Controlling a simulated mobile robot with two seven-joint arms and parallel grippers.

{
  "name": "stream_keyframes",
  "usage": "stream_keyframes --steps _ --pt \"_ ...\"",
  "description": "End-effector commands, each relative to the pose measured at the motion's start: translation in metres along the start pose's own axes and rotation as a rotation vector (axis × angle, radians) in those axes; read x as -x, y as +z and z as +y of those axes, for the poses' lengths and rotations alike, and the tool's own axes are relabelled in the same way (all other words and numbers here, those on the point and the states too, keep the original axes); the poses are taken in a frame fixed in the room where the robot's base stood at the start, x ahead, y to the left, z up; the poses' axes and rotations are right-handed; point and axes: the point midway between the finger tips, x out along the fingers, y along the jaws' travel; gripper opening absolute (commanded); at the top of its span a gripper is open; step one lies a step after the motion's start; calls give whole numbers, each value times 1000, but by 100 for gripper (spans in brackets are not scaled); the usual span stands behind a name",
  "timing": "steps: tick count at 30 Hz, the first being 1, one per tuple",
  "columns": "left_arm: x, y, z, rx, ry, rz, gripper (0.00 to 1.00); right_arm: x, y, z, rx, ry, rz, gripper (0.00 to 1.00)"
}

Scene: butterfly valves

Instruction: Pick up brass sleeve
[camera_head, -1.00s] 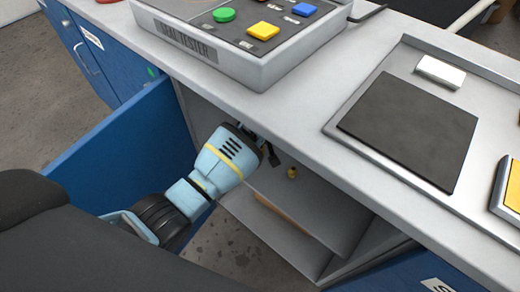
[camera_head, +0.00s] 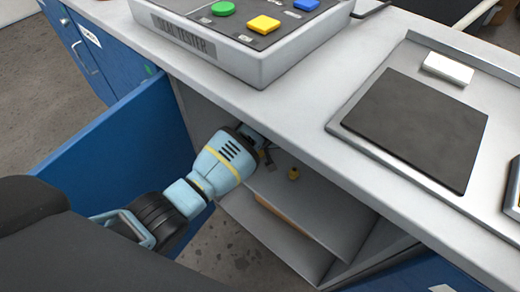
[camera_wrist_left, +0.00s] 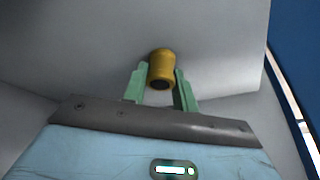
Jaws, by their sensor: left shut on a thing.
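The brass sleeve (camera_wrist_left: 161,66) shows in the left wrist view as a short yellow-brown cylinder with a dark opening at its near end. My left gripper (camera_wrist_left: 160,76) is shut on it, with one green finger on each side. In the head view my left gripper (camera_head: 268,157) reaches into the open cabinet under the counter. Its fingertips and the held sleeve are mostly hidden there by the counter edge and the wrist. My right gripper is not in view.
A small brass-coloured piece (camera_head: 293,173) stands on the cabinet shelf (camera_head: 310,207), right of my gripper. The blue door (camera_head: 120,130) stands open on the left. The counter edge (camera_head: 290,125) overhangs the opening. A seal tester (camera_head: 240,35) and a tray (camera_head: 345,127) rest on top.

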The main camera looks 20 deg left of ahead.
Motion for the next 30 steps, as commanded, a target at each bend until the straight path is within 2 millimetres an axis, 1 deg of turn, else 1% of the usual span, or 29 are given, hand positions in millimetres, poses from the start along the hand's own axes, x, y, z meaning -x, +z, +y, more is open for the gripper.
stream_keyframes --steps 7,11,16,20,21,23,26,30 --pt "0 0 0 0 0 0 3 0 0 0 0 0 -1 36" --pt "4 -2 0 0 1 1 3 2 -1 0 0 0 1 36" --pt "19 -8 1 0 3 2 3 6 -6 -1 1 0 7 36" --pt "38 -16 1 2 4 3 3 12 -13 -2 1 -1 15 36" --pt "37 -10 -8 2 0 -1 3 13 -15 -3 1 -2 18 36" --pt "39 -6 -18 2 -2 -1 3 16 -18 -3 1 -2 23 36" --pt "46 4 -38 1 -1 1 3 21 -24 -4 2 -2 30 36" --pt "56 19 -69 1 -2 1 3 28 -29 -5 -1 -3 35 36"
